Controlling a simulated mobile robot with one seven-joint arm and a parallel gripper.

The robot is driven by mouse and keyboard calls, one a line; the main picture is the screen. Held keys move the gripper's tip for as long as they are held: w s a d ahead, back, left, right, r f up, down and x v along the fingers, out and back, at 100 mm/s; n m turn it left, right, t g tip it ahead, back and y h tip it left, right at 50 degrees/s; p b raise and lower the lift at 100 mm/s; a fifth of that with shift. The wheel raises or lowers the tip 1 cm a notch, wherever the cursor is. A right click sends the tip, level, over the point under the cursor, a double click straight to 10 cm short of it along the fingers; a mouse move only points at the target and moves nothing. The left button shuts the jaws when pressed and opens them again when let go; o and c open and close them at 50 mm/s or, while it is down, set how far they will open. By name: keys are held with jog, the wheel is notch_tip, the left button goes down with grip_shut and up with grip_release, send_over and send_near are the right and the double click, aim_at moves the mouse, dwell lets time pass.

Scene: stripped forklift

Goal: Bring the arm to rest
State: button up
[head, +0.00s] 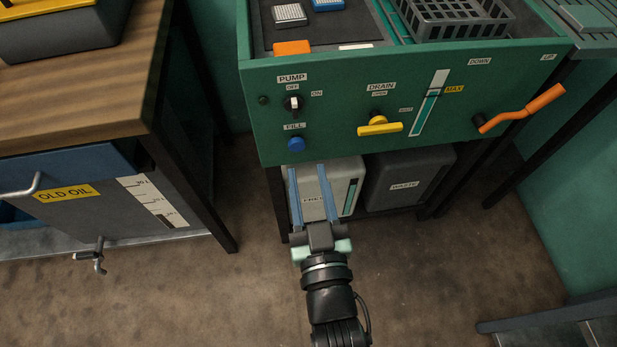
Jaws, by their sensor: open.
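My gripper (312,194) is in the lower middle of the head view, at the end of my dark arm. Its two long blue fingers are spread apart and point away from me, with nothing seen held between them. The fingers overlap a light grey container (347,174) on the low shelf in the picture; I cannot tell whether they touch it. The container's label is partly hidden by the gripper.
A green washer unit (330,125) stands ahead with a blue fill button, yellow drain handle and orange crank (523,107). A dark waste container (405,180) sits below. A wooden bench (85,85) is at left, above an old oil tank (100,213). Floor shows around my arm.

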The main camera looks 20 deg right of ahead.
dwell(0.3)
jog(key=w+a+r+t, duration=0.1)
jog(key=w+r, duration=0.2)
jog(key=r, duration=0.3)
jog(key=w+a+r+t+y, duration=0.1)
jog(key=w+r, duration=0.1)
jog(key=r, duration=0.3)
jog(key=w+a+r+t, duration=0.1)
jog(key=w+r, duration=0.2)
jog(key=r, duration=0.3)
jog(key=s+a+r+n+t+y, duration=0.1)
jog(key=s+a+r+t, duration=0.15)
jog(key=r, duration=0.85)
jog(key=s+a+r+n+t+y, duration=0.1)
jog(key=s+a+r+t+y, duration=0.2)
jog(key=r, duration=0.8)
jog(key=s+a+r+n+t, duration=0.1)
jog(key=s+a+r+t, duration=0.2)
jog(key=r, duration=0.9)
notch_tip(320, 180, up, 21)
jog(key=w+a+g+p, duration=0.1)
jog(key=p, duration=2.1)
jog(key=shift+p, duration=0.3)
